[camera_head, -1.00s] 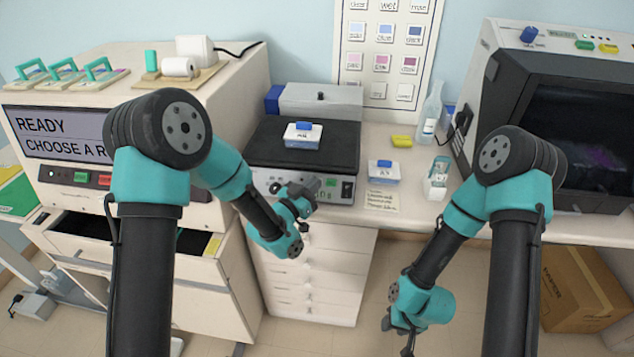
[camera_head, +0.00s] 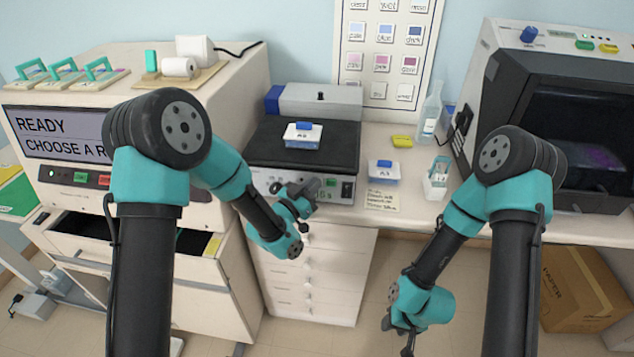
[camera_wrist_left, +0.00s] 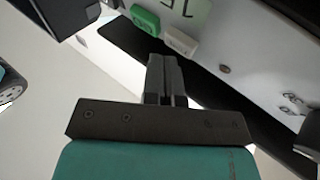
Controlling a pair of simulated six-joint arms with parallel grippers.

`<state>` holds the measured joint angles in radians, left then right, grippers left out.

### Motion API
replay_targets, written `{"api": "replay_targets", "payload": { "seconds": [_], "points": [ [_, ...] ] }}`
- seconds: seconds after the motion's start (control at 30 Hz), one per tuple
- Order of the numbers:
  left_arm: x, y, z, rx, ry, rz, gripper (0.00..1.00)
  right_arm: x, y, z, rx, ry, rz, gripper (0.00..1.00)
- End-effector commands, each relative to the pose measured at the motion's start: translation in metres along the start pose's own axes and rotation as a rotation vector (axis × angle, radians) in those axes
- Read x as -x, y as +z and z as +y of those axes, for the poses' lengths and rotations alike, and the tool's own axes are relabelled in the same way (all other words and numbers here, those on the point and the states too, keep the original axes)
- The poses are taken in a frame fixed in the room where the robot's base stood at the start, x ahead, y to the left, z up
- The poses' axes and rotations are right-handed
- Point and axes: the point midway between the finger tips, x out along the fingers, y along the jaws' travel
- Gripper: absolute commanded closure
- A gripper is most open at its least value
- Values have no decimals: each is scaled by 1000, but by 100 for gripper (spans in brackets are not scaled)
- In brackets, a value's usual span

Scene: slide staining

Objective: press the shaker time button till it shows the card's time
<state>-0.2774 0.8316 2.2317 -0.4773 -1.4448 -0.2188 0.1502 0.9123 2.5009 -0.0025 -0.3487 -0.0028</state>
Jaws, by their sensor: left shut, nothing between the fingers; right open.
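The shaker has a black platform (camera_head: 262,150) and a pale front panel (camera_head: 262,180). Its green-lettered display (camera_head: 326,191) is partly hidden by my left gripper; the full reading cannot be told. My left gripper (camera_head: 312,187) is shut and empty at the panel. In the left wrist view its fingertips (camera_wrist_left: 166,62) are close to a white button (camera_wrist_left: 181,42), beside a green button (camera_wrist_left: 145,20); contact cannot be told. The card (camera_head: 382,200) lies on the counter right of the shaker, its writing too small to read. My right gripper (camera_head: 397,338) is open, low before the counter.
A blue-lidded box (camera_head: 303,136) sits on the platform; another (camera_head: 384,173) stands behind the card. A yellow block (camera_head: 402,141), a bottle (camera_head: 431,112) and a white container (camera_head: 437,178) are further right. The READY-screen machine (camera_head: 60,135) stands left.

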Motion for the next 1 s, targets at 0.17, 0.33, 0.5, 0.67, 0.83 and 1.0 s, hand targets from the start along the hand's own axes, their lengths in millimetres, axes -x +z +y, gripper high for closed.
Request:
{"api": "replay_targets", "payload": {
  "seconds": [0.17,0.33,0.5,0.67,0.83,1.0],
  "points": [
    [5,-4,4,0,1,-1,100,0,0,0,0,0,0,57],
    [6,-4,5,0,1,-1,100,0,0,0,0,0,0,57],
    [6,-4,4,0,0,0,100,0,0,0,0,0,0,57],
    [10,-8,8,0,1,0,100,0,0,0,0,0,0,57],
    [19,-14,14,0,1,1,100,0,0,0,0,0,0,57],
    [28,-21,20,1,0,0,100,0,0,0,0,0,0,57]
  ]
}}
